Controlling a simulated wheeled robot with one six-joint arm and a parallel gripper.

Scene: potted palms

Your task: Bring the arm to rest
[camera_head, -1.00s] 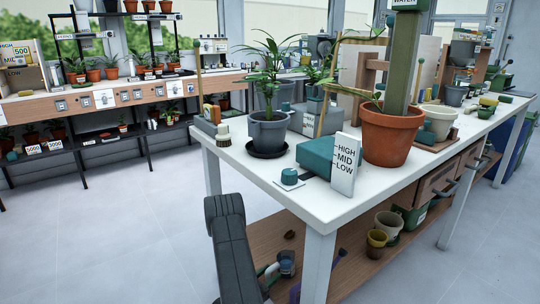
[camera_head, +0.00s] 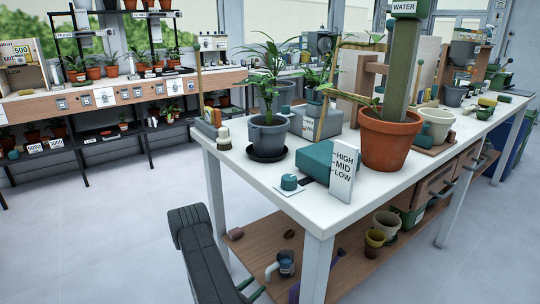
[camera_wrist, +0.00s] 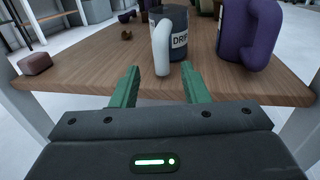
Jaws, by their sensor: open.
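My gripper (camera_wrist: 157,88) shows in the wrist view with its two green fingers apart and nothing between them. It points at the wooden lower shelf (camera_wrist: 90,75) of the white table. A dark mug labelled "DRI..." with a pale handle (camera_wrist: 162,48) stands just beyond the fingers, apart from them. The same mug (camera_head: 287,262) stands on the shelf there.
A reddish block (camera_wrist: 35,62) lies at the shelf's left. The white tabletop (camera_head: 245,185) above holds a potted palm (camera_head: 268,135), a terracotta pot (camera_head: 388,140) and a HIGH-MID-LOW sign (camera_head: 343,172). Floor at left is clear.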

